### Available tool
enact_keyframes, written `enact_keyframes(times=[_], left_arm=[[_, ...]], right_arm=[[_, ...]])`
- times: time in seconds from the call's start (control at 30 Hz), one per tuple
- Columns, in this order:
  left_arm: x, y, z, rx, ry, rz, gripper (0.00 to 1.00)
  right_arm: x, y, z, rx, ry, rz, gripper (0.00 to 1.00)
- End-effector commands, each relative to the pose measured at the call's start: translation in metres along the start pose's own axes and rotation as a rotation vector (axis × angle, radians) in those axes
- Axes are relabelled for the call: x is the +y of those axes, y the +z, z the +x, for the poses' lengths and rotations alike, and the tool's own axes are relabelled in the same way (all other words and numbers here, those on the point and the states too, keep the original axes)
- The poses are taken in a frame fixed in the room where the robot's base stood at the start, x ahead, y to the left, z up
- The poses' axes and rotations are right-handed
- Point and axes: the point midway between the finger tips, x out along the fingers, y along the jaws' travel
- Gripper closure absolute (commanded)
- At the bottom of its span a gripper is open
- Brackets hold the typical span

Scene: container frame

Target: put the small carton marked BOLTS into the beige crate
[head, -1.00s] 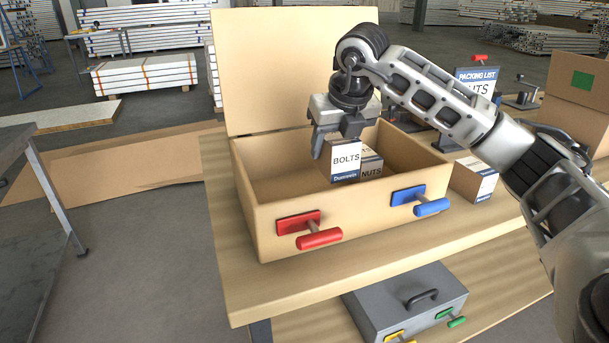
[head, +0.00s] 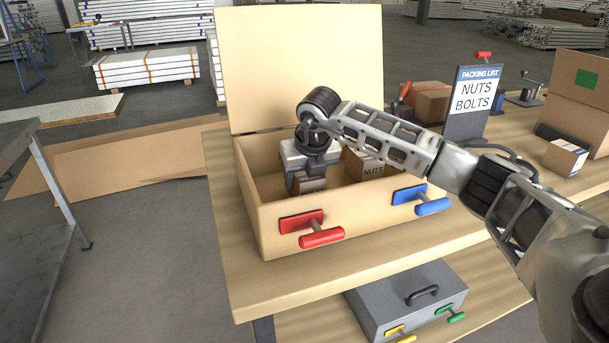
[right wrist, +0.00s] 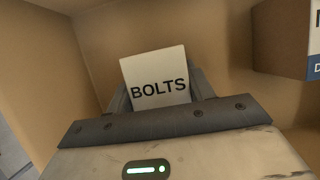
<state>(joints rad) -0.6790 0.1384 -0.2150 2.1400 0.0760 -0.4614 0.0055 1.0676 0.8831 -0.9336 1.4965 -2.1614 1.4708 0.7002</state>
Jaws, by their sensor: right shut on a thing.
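The small carton marked BOLTS (right wrist: 157,80) is between the fingers of my right gripper (head: 308,182). In the head view the carton (head: 312,186) shows only in part, down inside the beige crate (head: 350,219), behind its front wall. The right wrist view shows its white BOLTS face with crate walls around it. My right gripper is shut on it, in the left half of the crate. Whether the carton touches the crate floor is hidden. My left gripper is not in view.
A NUTS carton (head: 367,167) stands in the crate, right of my gripper. The crate's lid (head: 300,65) is open at the back. Its front has a red handle (head: 320,238) and a blue handle (head: 432,207). A packing list sign (head: 474,100) and another small carton (head: 565,158) stand to the right.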

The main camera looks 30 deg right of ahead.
Motion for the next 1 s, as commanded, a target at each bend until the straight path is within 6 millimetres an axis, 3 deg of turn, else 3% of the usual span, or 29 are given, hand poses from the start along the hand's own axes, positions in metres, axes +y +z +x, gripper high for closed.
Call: enact_keyframes(times=[0.17, 0.2, 0.27, 0.67, 1.0], left_arm=[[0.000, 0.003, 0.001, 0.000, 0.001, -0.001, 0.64], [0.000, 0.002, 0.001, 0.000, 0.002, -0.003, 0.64], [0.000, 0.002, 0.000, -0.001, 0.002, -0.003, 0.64], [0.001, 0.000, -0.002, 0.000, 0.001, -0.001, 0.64], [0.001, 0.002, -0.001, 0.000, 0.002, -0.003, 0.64]], right_arm=[[0.000, -0.001, 0.002, -0.002, 0.001, 0.001, 0.80], [0.000, -0.001, 0.002, 0.000, 0.000, 0.000, 0.39], [0.000, -0.001, 0.002, 0.000, 0.000, 0.000, 0.26], [0.000, 0.001, -0.008, -0.001, 0.001, 0.000, 0.26], [0.000, 0.001, -0.076, -0.004, 0.001, 0.000, 0.26]])
